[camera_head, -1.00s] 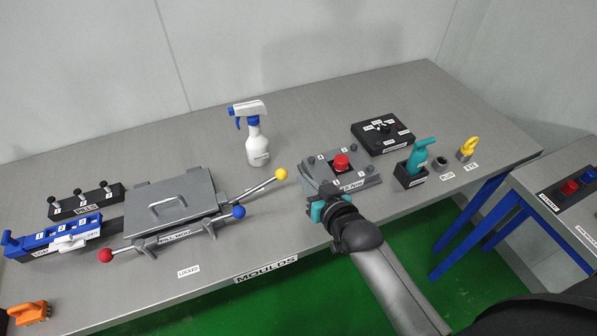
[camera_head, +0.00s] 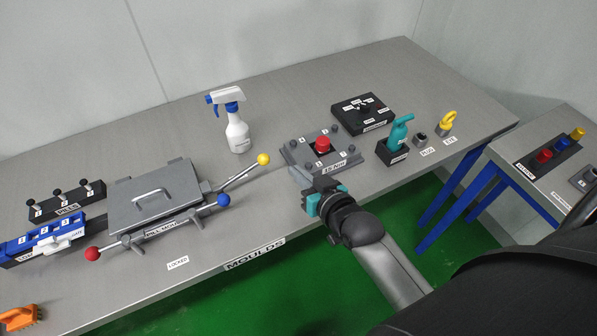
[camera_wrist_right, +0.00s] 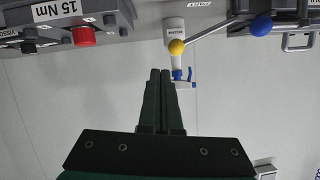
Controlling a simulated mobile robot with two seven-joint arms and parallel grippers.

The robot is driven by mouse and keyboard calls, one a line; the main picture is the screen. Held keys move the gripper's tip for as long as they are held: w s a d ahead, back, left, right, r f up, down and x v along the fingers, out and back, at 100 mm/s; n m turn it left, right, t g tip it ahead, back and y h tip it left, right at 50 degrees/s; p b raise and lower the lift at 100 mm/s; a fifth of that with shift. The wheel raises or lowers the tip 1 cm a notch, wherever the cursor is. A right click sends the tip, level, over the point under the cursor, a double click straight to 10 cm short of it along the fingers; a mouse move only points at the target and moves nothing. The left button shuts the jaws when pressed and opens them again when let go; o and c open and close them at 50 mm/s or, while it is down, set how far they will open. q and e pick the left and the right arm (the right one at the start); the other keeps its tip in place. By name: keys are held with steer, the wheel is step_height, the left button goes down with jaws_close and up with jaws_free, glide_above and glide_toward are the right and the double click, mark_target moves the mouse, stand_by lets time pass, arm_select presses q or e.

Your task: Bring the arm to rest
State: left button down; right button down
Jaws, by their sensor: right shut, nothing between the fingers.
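My right arm comes in from the lower right in the head view. Its gripper (camera_head: 303,180) hangs at the front edge of the grey bench (camera_head: 290,215), just in front of the 15 Nm plate (camera_head: 297,153) with its red knob (camera_head: 323,147). In the right wrist view the dark fingers (camera_wrist_right: 160,76) lie together with nothing between them. My left gripper is out of view.
A grey lidded mould (camera_head: 155,203) with ball-ended levers stands left on the bench. A spray bottle (camera_head: 237,132), a black dial box (camera_head: 362,114) and a teal-handled tool (camera_head: 399,132) stand farther back. A side table (camera_head: 520,172) with buttons is at right.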

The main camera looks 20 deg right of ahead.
stand_by(0.3)
steer(key=s+a+n+g+h, duration=0.1)
steer(key=s+a+n+g, duration=0.15)
steer(key=s+g, duration=1.2)
steer(key=s+f+t+b, duration=0.1)
steer(key=s+f+b, duration=0.25)
steer(key=f, duration=1.15)
steer(key=s+f+t+b, duration=0.2)
steer(key=s+f+b, duration=0.15)
steer(key=f, duration=1.15)
steer(key=s+d+f+b, duration=0.1)
steer(key=s+f+b, duration=0.1)
steer(key=s+f, duration=0.5)
steer(key=s+d+f+n+g+b, duration=0.1)
steer(key=s+f+b, duration=0.1)
steer(key=s+f, duration=0.6)
step_height(320, 180, down, 3)
steer(key=shift+d+f+b, duration=0.2)
steer(key=shift+d+b, duration=0.15)
steer(key=shift+d, duration=0.05)
